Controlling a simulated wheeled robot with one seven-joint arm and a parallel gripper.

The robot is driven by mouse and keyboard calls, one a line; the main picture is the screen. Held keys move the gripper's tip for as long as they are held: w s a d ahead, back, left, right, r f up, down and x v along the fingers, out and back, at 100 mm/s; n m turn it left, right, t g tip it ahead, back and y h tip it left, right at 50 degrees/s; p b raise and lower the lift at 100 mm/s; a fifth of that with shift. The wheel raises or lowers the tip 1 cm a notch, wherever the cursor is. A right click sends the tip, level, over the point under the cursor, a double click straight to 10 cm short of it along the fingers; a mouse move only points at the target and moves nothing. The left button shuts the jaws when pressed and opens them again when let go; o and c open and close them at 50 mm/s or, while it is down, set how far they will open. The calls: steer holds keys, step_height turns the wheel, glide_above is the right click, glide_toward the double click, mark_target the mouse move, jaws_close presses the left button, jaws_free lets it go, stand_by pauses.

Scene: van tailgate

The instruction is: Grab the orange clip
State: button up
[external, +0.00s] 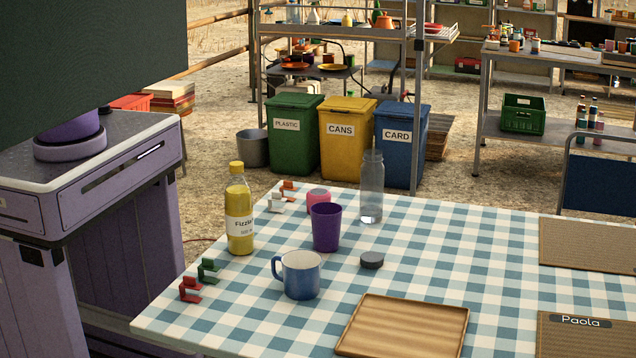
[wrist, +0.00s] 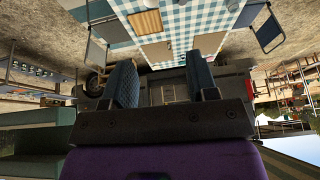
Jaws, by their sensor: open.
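The orange clip (external: 288,187) is small and sits near the far left edge of the checked tablecloth (external: 470,252). A white clip (external: 276,203) is just in front of it, and a pink round pot (external: 318,200) is to its right. A green clip (external: 208,270) and a red clip (external: 190,289) are farther forward on the left edge. My gripper (wrist: 162,82) shows in the wrist view, open, with nothing between its fingers. It is not visible in the external view. I cannot make out the orange clip in the wrist view, where the table appears upside down at the top.
A yellow bottle (external: 239,212), purple cup (external: 326,228), blue mug (external: 300,275), clear bottle (external: 371,190) and dark grey disc (external: 372,260) stand on the table. A wooden tray (external: 402,328) is at the front. Sorting bins, including the yellow one (external: 346,130), stand behind.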

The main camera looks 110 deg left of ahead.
steer(key=w+a+f+g+y, duration=0.1)
steer(key=w+a+f, duration=0.4)
steer(key=w+a, duration=0.3)
steer(key=w+a+f+g, duration=0.1)
steer(key=w+a+f, duration=0.45)
steer(key=w, duration=0.45)
steer(key=g+h, duration=0.1)
steer(key=g, duration=0.2)
glide_above(287, 187)
steer(key=shift+m, duration=0.4)
step_height(287, 187, down, 35)
steer(key=shift+s+f, duration=0.1)
steer(key=shift+s, duration=0.05)
step_height(287, 187, down, 4)
steer(key=shift+a+f, duration=0.1)
steer(key=shift+f, duration=0.1)
steer(key=shift+a+f, duration=0.1)
steer(key=shift+f, duration=3.15)
